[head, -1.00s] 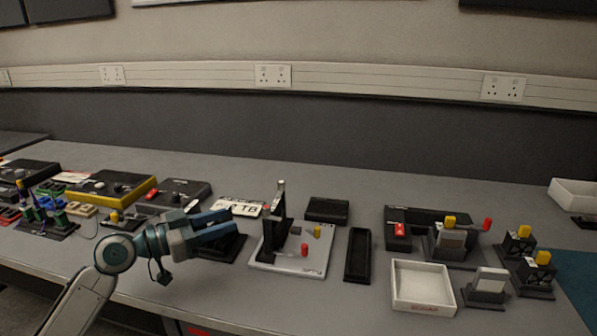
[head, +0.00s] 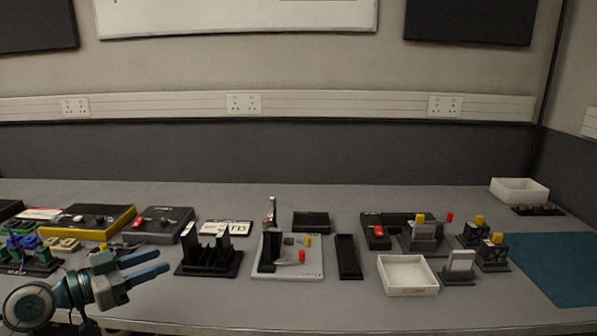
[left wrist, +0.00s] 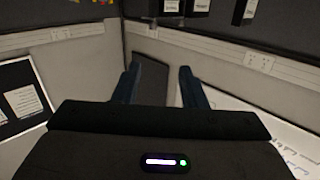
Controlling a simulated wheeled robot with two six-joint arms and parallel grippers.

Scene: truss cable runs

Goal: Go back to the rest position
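My left gripper (head: 148,267) is at the lower left in the head view, above the front part of the bench. Its two blue fingers point right and are apart, with nothing between them. In the left wrist view the fingers (left wrist: 160,85) are also spread and empty, facing walls and boards. My right gripper is in neither view.
The grey bench (head: 330,196) carries a black slotted rack (head: 210,270), a white plate with a black post (head: 312,271), a white tray (head: 407,291) and black holders (head: 458,280). A white bin (head: 519,190) stands at the back right. The bench's back strip is clear.

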